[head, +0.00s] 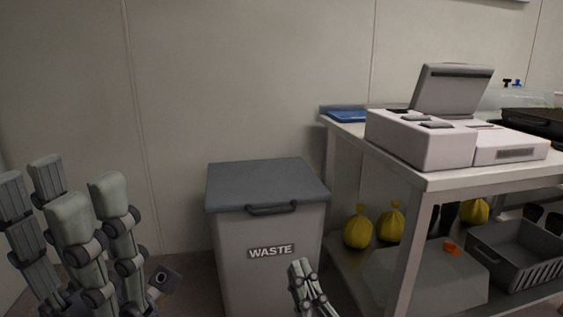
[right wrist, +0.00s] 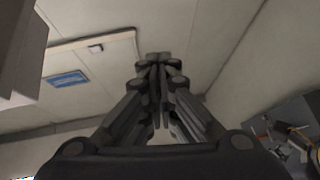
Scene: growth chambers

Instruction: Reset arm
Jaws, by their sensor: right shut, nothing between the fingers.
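My left gripper (head: 75,195) stands large at the lower left of the head view. Its jointed grey fingers point up and are spread apart, with nothing seen between them. My right gripper (head: 301,266) shows small at the bottom middle of the head view, fingers up, in front of the waste bin. In the right wrist view its fingers (right wrist: 158,58) meet at the tips, shut and empty. Most of the right arm is out of the head view.
The grey waste bin (head: 270,283) has its dark lid (head: 265,182) down. A bench (head: 430,181) on the right carries a white instrument (head: 420,140) with a raised lid and a blue tray (head: 348,116). Yellow bags (head: 358,231) and a grey crate (head: 500,270) are below.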

